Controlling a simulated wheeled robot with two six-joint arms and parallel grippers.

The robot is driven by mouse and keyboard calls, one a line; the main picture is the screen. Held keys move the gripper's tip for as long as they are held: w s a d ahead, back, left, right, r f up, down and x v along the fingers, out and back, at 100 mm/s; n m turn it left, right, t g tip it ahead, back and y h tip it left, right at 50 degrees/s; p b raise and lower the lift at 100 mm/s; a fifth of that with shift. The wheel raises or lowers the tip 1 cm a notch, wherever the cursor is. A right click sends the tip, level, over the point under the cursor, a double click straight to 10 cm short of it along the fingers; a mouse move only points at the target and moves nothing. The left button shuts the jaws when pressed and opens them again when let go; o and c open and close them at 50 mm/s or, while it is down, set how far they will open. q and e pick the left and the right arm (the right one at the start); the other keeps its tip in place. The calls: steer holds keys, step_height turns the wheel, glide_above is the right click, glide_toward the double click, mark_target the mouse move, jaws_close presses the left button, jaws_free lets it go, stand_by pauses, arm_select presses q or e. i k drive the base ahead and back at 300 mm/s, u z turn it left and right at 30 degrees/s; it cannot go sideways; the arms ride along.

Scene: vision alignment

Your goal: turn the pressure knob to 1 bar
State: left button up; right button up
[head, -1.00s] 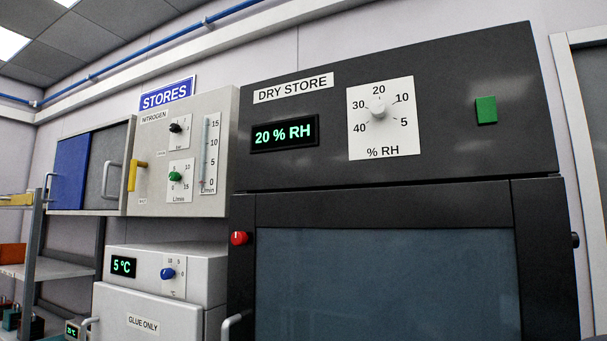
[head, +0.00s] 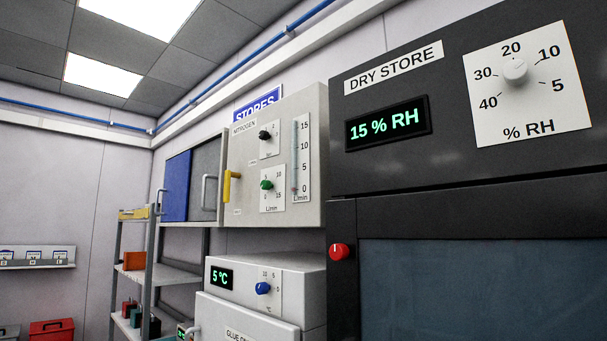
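The pressure knob is the small black knob (head: 264,135) on the upper white dial plate of the grey NITROGEN panel (head: 240,175), left of centre in the head view. Its plate has small markings that seem to read in bar; the exact setting is too small to read. Below it is a green knob (head: 267,185) on a L/min plate. A flow tube (head: 296,160) marked 0 to 15 stands to their right. A yellow lever (head: 229,186) is at the panel's left. Neither of my grippers shows.
The black DRY STORE cabinet (head: 400,180) fills the right side; its display (head: 388,123) reads 15 % RH. A fridge unit (head: 265,262) with a blue knob (head: 263,288) sits below the panel. A shelf rack (head: 170,268) stands left.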

mark_target(264, 135)
steer(key=u, duration=0.05)
steer(key=k, duration=0.6)
steer(key=u, duration=0.45)
steer(key=i, duration=0.75)
steer(key=u, duration=0.6)
steer(key=i, duration=0.95)
steer(key=z, duration=0.1)
